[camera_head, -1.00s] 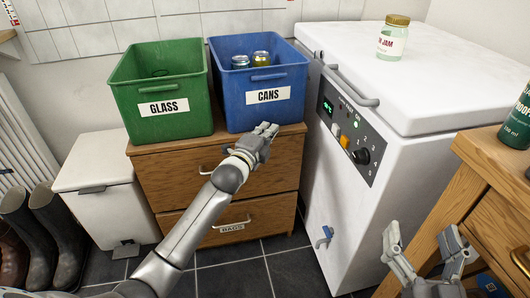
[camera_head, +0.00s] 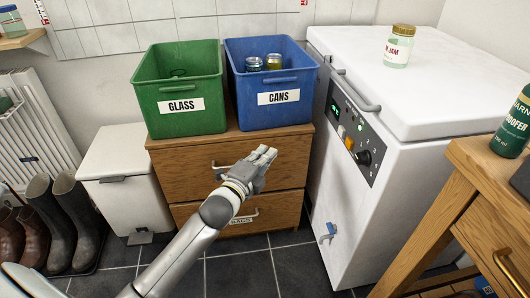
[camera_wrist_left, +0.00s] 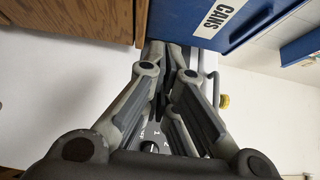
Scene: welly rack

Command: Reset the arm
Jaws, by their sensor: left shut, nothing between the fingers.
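My left gripper (camera_head: 262,160) is shut and empty. In the head view it shows in front of the upper drawer of the wooden cabinet (camera_head: 291,160), below the blue CANS bin (camera_head: 300,105). Its closed fingers also show in the left wrist view (camera_wrist_left: 167,70), with the blue bin (camera_wrist_left: 255,20) beyond them. My left arm reaches in from the bottom left. My right gripper does not show in the head view now.
A white freezer (camera_head: 335,190) with a jam jar (camera_head: 398,52) on top stands right. A wooden table (camera_head: 455,190) is at the right edge. Boots (camera_head: 62,205) and a white pedal bin (camera_head: 120,190) stand left.

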